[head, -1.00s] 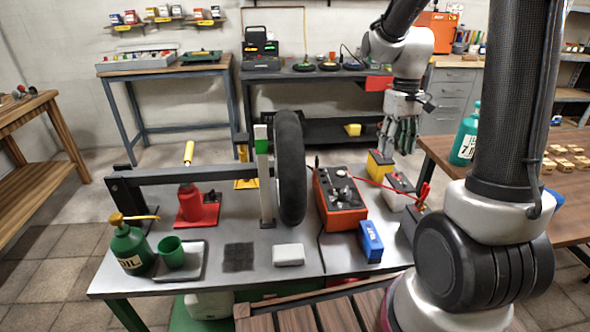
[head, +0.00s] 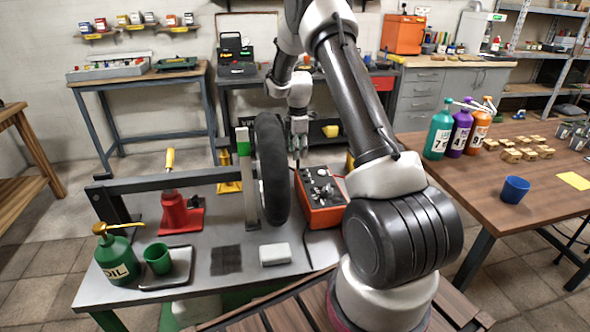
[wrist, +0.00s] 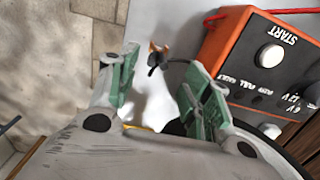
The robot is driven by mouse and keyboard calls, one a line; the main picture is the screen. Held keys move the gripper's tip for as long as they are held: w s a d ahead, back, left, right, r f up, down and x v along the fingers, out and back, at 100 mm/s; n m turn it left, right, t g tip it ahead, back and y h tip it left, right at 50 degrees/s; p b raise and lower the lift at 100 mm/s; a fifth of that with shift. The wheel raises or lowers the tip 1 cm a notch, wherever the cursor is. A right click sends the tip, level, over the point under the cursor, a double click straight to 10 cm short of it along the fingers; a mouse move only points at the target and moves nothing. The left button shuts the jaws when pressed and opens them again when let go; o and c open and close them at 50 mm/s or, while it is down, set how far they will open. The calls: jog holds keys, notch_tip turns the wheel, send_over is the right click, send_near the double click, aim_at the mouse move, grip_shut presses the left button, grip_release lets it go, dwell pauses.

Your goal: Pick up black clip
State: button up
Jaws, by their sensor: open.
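The black clip (wrist: 157,60) lies on the grey bench top in the wrist view, beside the orange charger box. It is small, with a copper-orange jaw end and a black part, and a dark cable leads from it towards the box. My gripper (wrist: 155,84) is open, its green-padded fingers on either side of the picture with the clip between and beyond them. Nothing is held. In the head view my gripper (head: 298,148) hangs behind the charger box (head: 320,213), right of the tire; the clip cannot be made out there.
The tire (head: 272,170) stands upright close left of my gripper. The charger's START button (wrist: 270,55) and a red cable (wrist: 225,15) are at the right in the wrist view. A red jack (head: 178,215) and oil can (head: 117,255) are farther left on the bench.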

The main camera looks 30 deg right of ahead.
aim_at(298, 162)
jog(key=f, duration=0.6)
jog(key=shift+w+d+f, duration=0.1)
jog(key=shift+w+f, duration=0.1)
grip_shut()
